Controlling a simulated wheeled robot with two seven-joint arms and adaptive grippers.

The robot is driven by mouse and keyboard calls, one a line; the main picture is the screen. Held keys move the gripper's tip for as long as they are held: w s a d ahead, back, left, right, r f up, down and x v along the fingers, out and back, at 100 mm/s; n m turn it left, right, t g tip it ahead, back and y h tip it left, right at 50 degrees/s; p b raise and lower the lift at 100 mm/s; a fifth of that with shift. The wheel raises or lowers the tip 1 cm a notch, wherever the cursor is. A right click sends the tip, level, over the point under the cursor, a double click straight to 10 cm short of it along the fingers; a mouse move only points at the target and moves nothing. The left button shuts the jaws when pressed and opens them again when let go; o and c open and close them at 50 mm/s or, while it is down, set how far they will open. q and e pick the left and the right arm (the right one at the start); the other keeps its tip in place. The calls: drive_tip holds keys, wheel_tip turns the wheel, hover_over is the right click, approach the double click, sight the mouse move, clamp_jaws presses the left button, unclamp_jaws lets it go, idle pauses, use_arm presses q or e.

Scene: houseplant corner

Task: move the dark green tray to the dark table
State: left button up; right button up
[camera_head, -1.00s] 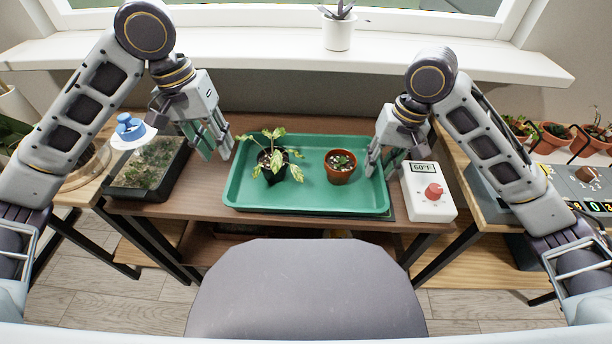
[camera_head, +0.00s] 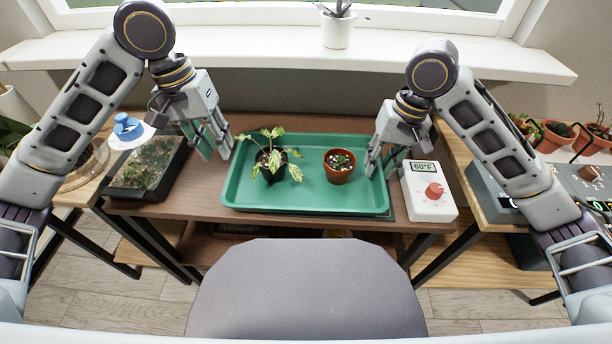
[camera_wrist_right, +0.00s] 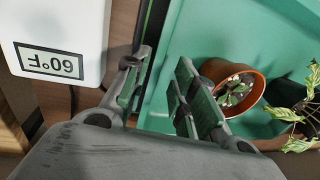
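The green tray (camera_head: 300,208) lies on the dark brown table (camera_head: 180,208) in the middle of the head view. It holds a leafy plant in a black pot (camera_head: 270,173) and a small plant in a terracotta pot (camera_head: 339,178). My left gripper (camera_head: 217,152) is open and empty beside the tray's left end. My right gripper (camera_head: 377,168) is at the tray's right end. In the right wrist view its fingers (camera_wrist_right: 162,92) are apart, one on each side of the tray rim; I see no clear grip. The terracotta pot (camera_wrist_right: 240,88) is close to the inner finger.
A white box with a 60°F display (camera_head: 428,192) stands right of the tray, close to my right gripper. A planted seed tray (camera_head: 147,168) is at left. A dark edge shows under the tray's right side. A grey chair back (camera_head: 306,290) is in front.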

drive_tip(key=shift+w+d+r, duration=0.15)
drive_tip(key=shift+w+r, duration=0.1)
drive_tip(key=shift+r, duration=0.3)
use_arm(q)
drive_tip(key=shift+w+d, duration=0.25)
drive_tip(key=shift+w, duration=0.15)
use_arm(e)
wheel_tip(320, 180, up, 6)
drive_tip(key=shift+s+d, duration=0.2)
drive_tip(key=shift+d, duration=0.2)
use_arm(q)
drive_tip(key=shift+f, duration=0.1)
use_arm(e)
drive_tip(key=shift+r, duration=0.1)
